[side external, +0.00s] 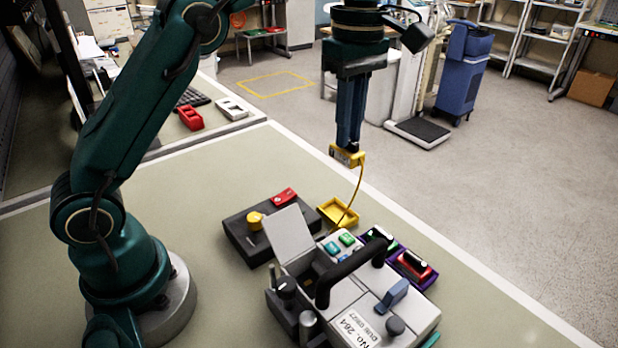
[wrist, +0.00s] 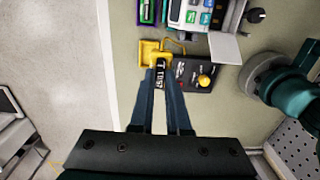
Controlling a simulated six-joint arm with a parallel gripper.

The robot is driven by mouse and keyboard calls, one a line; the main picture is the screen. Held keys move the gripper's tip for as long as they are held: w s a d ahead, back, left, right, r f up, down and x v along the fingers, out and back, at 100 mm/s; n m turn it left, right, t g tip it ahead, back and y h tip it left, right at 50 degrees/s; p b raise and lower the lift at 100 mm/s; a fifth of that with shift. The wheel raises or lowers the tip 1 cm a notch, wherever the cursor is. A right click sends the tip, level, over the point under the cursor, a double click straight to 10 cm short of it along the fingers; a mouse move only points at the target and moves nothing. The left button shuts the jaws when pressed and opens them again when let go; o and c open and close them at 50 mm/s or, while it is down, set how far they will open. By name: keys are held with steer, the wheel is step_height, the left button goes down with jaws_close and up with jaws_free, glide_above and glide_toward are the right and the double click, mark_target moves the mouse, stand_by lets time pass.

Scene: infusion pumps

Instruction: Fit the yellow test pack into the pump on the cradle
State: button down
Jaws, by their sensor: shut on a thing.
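My gripper (side external: 348,146) is shut on the yellow test pack (side external: 353,160) and holds it up in the air above the bench. In the wrist view the pack (wrist: 161,72) shows a label with dark print between my fingertips (wrist: 160,80). A thin yellow cord hangs from the pack to a yellow tray (side external: 326,206) on the bench. The light grey pump (side external: 368,312) stands in front of the tray, with a grey flap (side external: 290,234) standing open, green and blue keys and a black handle. The inside of the bay is mostly hidden. I cannot make out the cradle clearly.
A dark box (side external: 237,238) with a yellow knob and a red part sits left of the tray. Purple bins (side external: 424,284) holding green and red items stand right of the pump. The bench's white edge (side external: 440,240) runs behind them.

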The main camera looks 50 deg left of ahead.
steer(key=s+d+g, duration=0.1)
steer(key=s+d, duration=0.7)
steer(key=s, duration=0.4)
steer(key=shift+w+f, duration=0.15)
steer(key=shift+f, duration=2.4)
steer(key=shift+w+f, duration=0.1)
steer(key=shift+f, duration=2.45)
steer(key=shift+f, duration=1.25)
steer(key=c, duration=1.2)
jaws_free()
steer(key=shift+r, duration=0.1)
steer(key=shift+r, duration=1.05)
